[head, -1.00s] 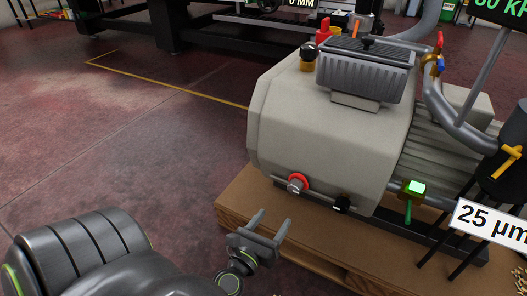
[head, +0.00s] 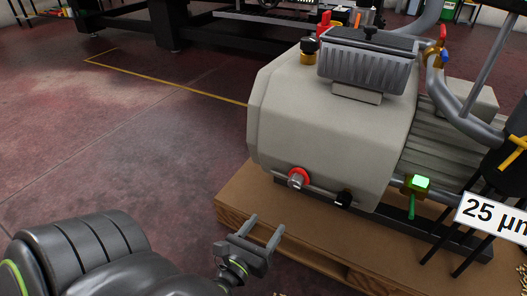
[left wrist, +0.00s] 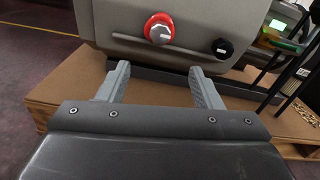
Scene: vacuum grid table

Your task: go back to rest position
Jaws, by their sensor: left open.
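My left gripper (head: 261,229) is open and empty. In the head view it is low in the middle, in front of the wooden pallet's near edge. Its two fingers stand apart in the left wrist view (left wrist: 158,85), with nothing between them. Ahead of them is a grey vacuum pump (head: 335,130) with a red-ringed knob (head: 298,179) and a black knob (head: 344,198). The red-ringed knob also shows in the left wrist view (left wrist: 158,29), beyond the fingers and apart from them. My right gripper is in neither view.
The pump stands on a wooden pallet (head: 235,194). A green-lit valve (head: 418,183), a grey hose and a "25 µm" sign (head: 492,217) are at the right. A dark table frame is at the back. The floor (head: 110,130) at the left is clear.

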